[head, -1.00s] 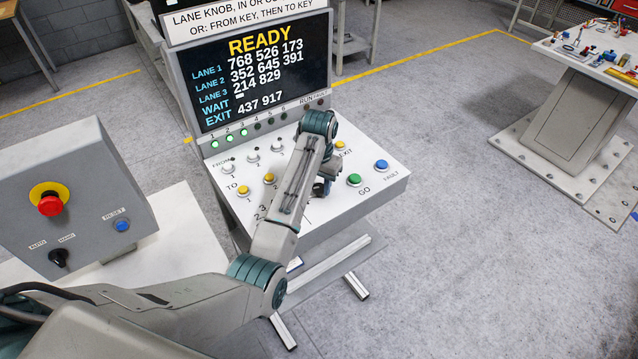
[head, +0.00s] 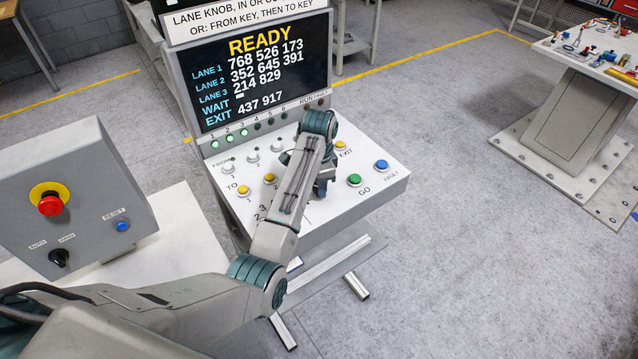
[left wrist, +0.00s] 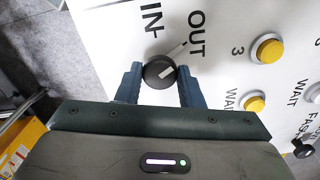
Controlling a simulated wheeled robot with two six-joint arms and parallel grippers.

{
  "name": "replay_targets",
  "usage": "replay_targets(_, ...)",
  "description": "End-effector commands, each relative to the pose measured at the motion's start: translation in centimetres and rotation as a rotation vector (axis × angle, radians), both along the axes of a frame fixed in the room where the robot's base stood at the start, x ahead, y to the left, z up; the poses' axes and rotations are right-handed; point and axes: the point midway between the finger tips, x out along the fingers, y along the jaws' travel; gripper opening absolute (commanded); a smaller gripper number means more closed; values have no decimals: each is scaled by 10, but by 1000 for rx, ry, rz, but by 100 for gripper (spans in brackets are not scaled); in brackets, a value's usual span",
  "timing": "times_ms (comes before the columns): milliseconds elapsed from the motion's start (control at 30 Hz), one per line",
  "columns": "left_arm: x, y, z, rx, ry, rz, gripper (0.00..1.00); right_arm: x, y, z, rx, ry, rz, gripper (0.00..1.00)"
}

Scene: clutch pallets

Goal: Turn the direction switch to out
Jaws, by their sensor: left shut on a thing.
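The direction switch (left wrist: 159,72) is a round black knob with a pale pointer, between the printed words IN and OUT in the left wrist view. Its pointer slants up and right, toward OUT. My left gripper (left wrist: 159,80) has one finger on each side of the knob and is shut on it. My right gripper is not in view.
Yellow buttons (left wrist: 267,50) lie right of the switch in the left wrist view. Green (head: 355,180) and blue (head: 381,165) buttons are right of my gripper. The screen (head: 262,75) reads READY. A grey box with a red stop button (head: 50,205) stands left.

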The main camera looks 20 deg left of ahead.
Motion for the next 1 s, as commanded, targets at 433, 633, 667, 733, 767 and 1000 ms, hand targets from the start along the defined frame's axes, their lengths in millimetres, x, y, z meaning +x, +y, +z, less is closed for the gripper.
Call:
replay_targets(433,0,0,0,0,-1,-34,11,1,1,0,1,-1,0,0)
replay_targets(633,0,0,0,-1,-1,-33,46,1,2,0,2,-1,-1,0)
replay_targets(667,0,0,0,-1,-1,-33,52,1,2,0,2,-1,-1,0)
replay_targets(733,0,0,0,-1,-1,-33,56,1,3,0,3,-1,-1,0)
replay_targets(767,0,0,0,-1,-1,-32,56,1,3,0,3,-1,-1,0)
replay_targets(1000,1,0,2,0,-1,-32,56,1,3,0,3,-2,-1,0)
